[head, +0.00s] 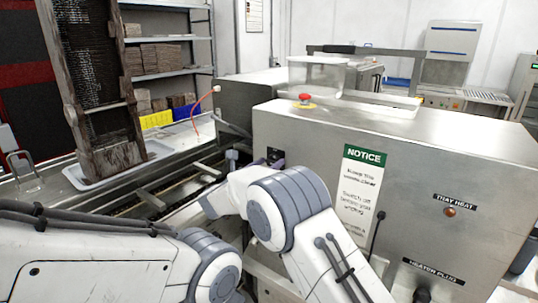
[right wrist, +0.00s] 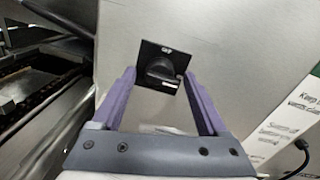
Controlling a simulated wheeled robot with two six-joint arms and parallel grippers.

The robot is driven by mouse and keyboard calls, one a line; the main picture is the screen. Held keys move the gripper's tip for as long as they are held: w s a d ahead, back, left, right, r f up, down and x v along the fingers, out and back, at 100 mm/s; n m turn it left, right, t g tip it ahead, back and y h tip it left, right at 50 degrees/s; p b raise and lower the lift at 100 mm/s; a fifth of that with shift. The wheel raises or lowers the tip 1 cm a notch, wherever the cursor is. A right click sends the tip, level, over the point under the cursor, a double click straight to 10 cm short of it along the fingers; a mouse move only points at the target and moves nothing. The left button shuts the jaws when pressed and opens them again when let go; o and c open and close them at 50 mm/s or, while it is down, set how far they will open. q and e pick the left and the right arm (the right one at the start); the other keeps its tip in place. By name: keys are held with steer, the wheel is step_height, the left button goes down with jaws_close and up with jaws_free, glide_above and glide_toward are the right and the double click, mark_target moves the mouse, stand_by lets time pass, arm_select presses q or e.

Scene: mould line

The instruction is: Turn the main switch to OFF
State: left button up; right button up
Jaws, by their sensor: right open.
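The main switch (right wrist: 163,68) is a black rotary knob on a dark square plate, on the grey metal face of the machine housing. A small label sits above the knob, too blurred to read surely. The knob's pale mark lies toward its lower right. In the head view the switch plate (head: 273,155) shows partly, beside my fingers. My right gripper (right wrist: 160,80) is open, with one purple finger on each side of the knob and visible gaps between. In the head view the right gripper (head: 255,161) is at the housing's left end, partly hidden. My left gripper is out of view.
The steel housing (head: 430,160) carries a green-topped notice (head: 361,190), a red button (head: 305,98) on top and a tray heat lamp (head: 450,211). A cord (head: 376,231) hangs beside the notice. A conveyor (head: 165,190) and tall dark mould rack (head: 95,80) stand left.

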steer(key=shift+w+d, duration=0.25)
steer(key=shift+w, duration=0.15)
jaws_close()
